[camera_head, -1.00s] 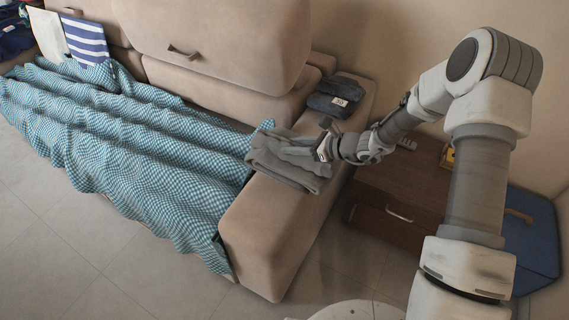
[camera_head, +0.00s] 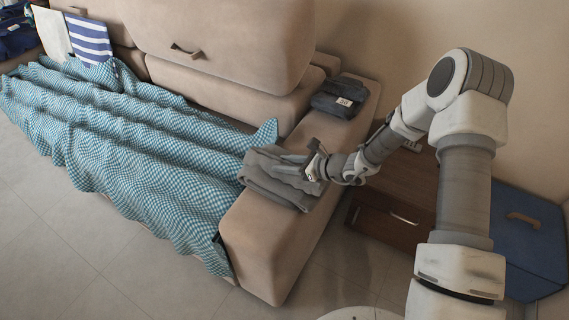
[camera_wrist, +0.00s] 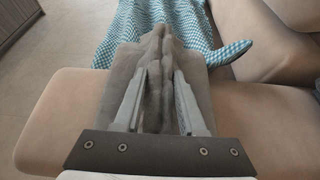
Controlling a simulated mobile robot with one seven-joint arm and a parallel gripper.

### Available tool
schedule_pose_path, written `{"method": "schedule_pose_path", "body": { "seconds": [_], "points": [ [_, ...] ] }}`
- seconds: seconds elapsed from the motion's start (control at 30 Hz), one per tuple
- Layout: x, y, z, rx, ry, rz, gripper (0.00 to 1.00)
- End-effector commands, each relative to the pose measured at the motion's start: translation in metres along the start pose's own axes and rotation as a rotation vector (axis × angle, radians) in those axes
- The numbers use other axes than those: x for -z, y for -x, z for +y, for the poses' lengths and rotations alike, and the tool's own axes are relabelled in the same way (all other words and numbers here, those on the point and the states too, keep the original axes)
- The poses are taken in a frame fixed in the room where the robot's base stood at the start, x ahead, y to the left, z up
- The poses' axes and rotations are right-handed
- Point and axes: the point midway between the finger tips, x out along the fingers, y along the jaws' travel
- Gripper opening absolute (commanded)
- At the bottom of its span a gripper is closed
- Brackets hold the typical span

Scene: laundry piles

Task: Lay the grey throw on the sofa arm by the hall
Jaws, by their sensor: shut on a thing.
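The folded grey throw (camera_head: 275,187) is at the near right arm (camera_head: 262,235) of the beige sofa, over its top and inner edge. My gripper (camera_head: 303,169) is shut on the throw from the right. In the wrist view my gripper (camera_wrist: 160,100) has a pinched ridge of the grey throw (camera_wrist: 203,90) between its fingers, and the cloth spreads across the sofa arm (camera_wrist: 58,115). I cannot tell whether the throw's underside rests fully on the arm.
A teal checked blanket (camera_head: 130,150) covers the seat beside the throw. A dark folded garment with a white label (camera_head: 340,97) lies farther back on the same arm. A brown drawer cabinet (camera_head: 385,215) and a blue box (camera_head: 528,240) stand to the right.

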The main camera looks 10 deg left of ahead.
Motion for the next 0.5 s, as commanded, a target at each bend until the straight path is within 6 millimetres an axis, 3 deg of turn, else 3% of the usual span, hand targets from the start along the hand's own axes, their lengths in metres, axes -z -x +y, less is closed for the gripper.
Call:
{"method": "schedule_pose_path", "body": {
  "seconds": [0.03,0.07,0.2,0.5],
  "points": [
    [0.0020,-0.0015,-0.0002,0.000,0.001,-0.002,0.00],
    [0.0030,-0.0013,0.0000,0.000,0.000,0.000,0.42],
    [0.0020,-0.0007,0.0000,0.000,0.000,0.000,0.67],
    [0.0015,-0.0004,0.0000,0.000,0.000,0.000,0.70]
  ]
}}
